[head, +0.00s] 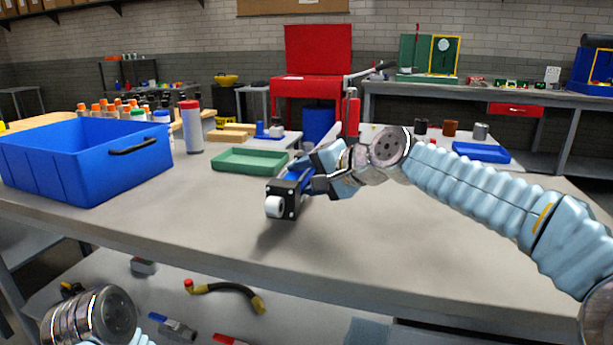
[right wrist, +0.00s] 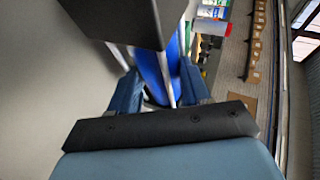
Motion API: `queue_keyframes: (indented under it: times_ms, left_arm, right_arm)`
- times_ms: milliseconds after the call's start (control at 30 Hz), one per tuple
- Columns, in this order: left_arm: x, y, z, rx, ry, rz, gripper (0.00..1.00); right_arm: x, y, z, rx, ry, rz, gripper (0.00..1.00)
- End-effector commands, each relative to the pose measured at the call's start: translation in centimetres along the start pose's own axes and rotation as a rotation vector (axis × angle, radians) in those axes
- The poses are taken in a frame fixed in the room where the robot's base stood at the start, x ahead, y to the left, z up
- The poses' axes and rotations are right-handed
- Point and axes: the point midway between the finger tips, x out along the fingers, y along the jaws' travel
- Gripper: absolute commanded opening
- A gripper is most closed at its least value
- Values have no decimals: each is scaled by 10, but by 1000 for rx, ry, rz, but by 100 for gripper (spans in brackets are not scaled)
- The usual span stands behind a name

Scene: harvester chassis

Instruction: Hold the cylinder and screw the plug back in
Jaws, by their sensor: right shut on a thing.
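The blue cylinder (head: 303,172) has a square black end block (head: 289,196) with a white round piece (head: 274,207) at its front. I cannot tell whether this piece is the plug. My right gripper (head: 316,178) is shut on the cylinder and holds it, tilted, over the middle of the table. In the right wrist view, the blue cylinder (right wrist: 158,72) lies between the fingers (right wrist: 160,90), with the black block (right wrist: 115,20) beyond them. No loose plug can be made out. Part of my left arm shows at the bottom left, but its gripper is outside the picture.
The grey table (head: 400,240) is clear at front and right. A blue bin (head: 80,165) stands left, with a green tray (head: 250,160) and a red-capped bottle (head: 191,127) behind. A red upright tool (head: 351,112) stands behind my gripper. A hose (head: 228,290) lies on the lower shelf.

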Motion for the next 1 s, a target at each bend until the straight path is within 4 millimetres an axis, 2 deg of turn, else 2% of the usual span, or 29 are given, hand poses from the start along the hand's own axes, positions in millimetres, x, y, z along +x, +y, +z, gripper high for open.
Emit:
queue_keyframes:
  times_ms: [33, 167, 400, 800, 833, 900, 1000]
  left_arm:
    - [0, 0, 0, 0, 0, 0, 81]
    - [0, 0, 0, 0, 0, 0, 81]
    - [6, -2, 0, -1, 1, -1, 81]
    - [7, -3, 0, -1, 1, -1, 81]
    - [8, -3, 0, -1, 1, -1, 81]
    - [7, -3, 0, -1, 1, -1, 81]
    - [7, -3, 0, -1, 1, -1, 81]
  right_arm:
    - [-1, -4, -1, -1, 4, -9, 0]
    - [6, 2, -4, 1, 4, -8, 0]
    - [20, 28, 0, 0, 5, -7, 0]
    - [22, 32, 2, -1, 4, -8, 0]
    - [24, 37, 2, 1, 0, 1, 48]
    - [23, 36, 2, 1, 0, 1, 58]
    - [23, 36, 2, 1, 0, 0, 58]
